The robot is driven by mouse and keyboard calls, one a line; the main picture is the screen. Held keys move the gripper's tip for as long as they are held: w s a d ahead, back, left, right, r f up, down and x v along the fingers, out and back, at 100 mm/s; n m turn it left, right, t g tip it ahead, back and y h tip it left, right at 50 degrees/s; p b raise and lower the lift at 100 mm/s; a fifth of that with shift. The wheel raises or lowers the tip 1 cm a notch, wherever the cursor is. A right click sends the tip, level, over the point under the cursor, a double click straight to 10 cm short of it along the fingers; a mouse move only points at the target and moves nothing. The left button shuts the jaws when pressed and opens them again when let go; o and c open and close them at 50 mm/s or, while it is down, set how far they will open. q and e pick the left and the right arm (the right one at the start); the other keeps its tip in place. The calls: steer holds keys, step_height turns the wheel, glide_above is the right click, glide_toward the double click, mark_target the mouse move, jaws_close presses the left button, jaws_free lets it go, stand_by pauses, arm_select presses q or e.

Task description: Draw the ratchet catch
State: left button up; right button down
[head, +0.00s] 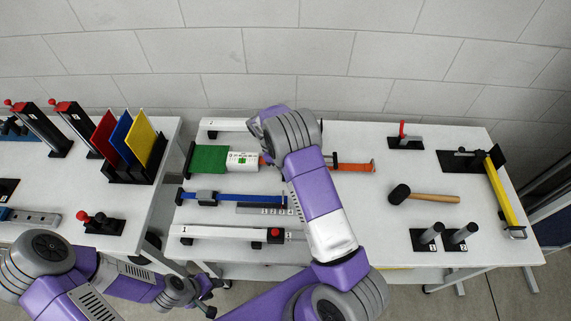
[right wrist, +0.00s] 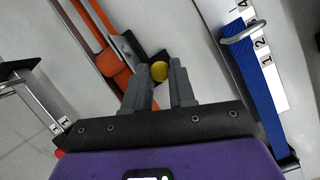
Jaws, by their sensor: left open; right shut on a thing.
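The ratchet catch shows in the right wrist view as a small yellow knob (right wrist: 160,71) with a dark piece beside it, next to the orange strap (right wrist: 84,20) and its grey metal plate (right wrist: 122,48). My right gripper (right wrist: 160,80) is shut on this knob, one grey finger on each side. In the head view my right forearm and wrist hide the catch; the orange strap (head: 352,167) comes out on their right. My left gripper (head: 207,305) is open and empty, low in front of the bench, away from the catch.
A blue strap (head: 245,197) with a numbered scale lies in front of the orange one.

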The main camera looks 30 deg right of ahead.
steer(key=shift+s+a+f+t+h+b, duration=0.1)
steer(key=shift+s+a+t+h+b, duration=0.3)
steer(key=shift+t+b, duration=0.1)
steer(key=s+t+h+b, duration=0.1)
steer(key=b, duration=0.2)
steer(key=s+a+f+t+b, duration=0.1)
steer(key=b, duration=0.2)
steer(key=m+t+h+b, duration=0.1)
steer(key=t+b, duration=0.1)
steer(key=shift+s+a+f+h+b, duration=0.3)
steer(key=shift+s+f+b, duration=0.05)
steer(key=shift+s+b, duration=0.05)
steer(key=shift+s+a+t+b, duration=0.1)
steer(key=shift+s+t+b, duration=0.15)
steer(key=shift+b, duration=0.7)
steer(key=c, duration=0.9)
jaws_free()
steer(key=shift+c, duration=0.2)
steer(key=shift+f, duration=0.1)
